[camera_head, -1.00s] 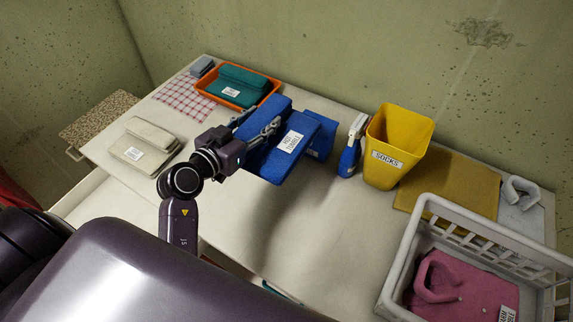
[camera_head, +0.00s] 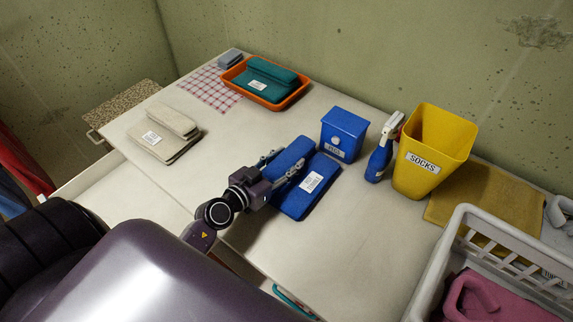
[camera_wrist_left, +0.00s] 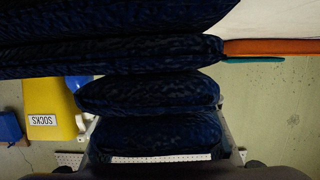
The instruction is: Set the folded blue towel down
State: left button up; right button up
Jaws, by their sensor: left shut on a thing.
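The folded blue towel (camera_head: 306,186) with a white label is at the middle of the white table (camera_head: 345,243). My left gripper (camera_head: 288,170) is shut on it, with its fingers around the towel's upper fold. The towel is low over the tabletop; I cannot tell whether its underside touches. In the left wrist view the towel (camera_wrist_left: 150,92) fills the middle as dark blue folds, with finger parts at its sides. My right gripper is not in view.
A blue box (camera_head: 343,134) stands close behind the towel, with a spray bottle (camera_head: 383,150) and a yellow socks bin (camera_head: 434,150) to its right. A beige folded towel (camera_head: 165,133) lies left. A white basket (camera_head: 470,240) stands right. The table front is clear.

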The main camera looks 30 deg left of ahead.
pick_arm(q)
jog(key=shift+f, duration=0.1)
jog(key=shift+f, duration=0.15)
jog(key=o, duration=1.3)
